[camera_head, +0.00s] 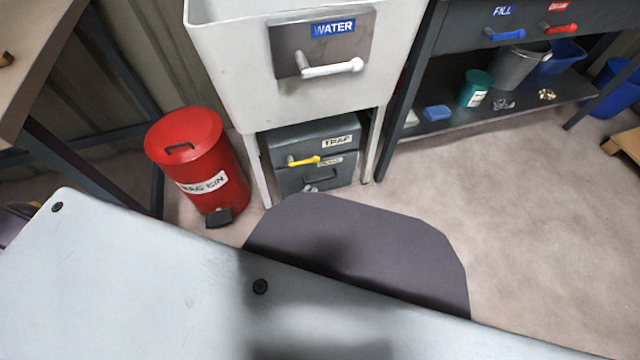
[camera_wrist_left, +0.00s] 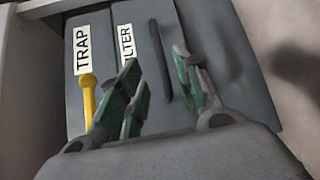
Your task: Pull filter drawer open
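The filter drawer (camera_head: 343,176) is the lower grey front in the cabinet under the white sink, beneath the TRAP front. It looks closed. The handle appears between the fingers; contact cannot be told. Only a small grey bit of this gripper (camera_head: 311,188) shows in the head view. My right gripper is not in view.
The TRAP front (camera_head: 318,138) with a yellow lever (camera_head: 303,161) is just above the drawer. A red bin (camera_head: 200,165) stands left of the cabinet. A bench (camera_head: 500,115) with tubs stands right.

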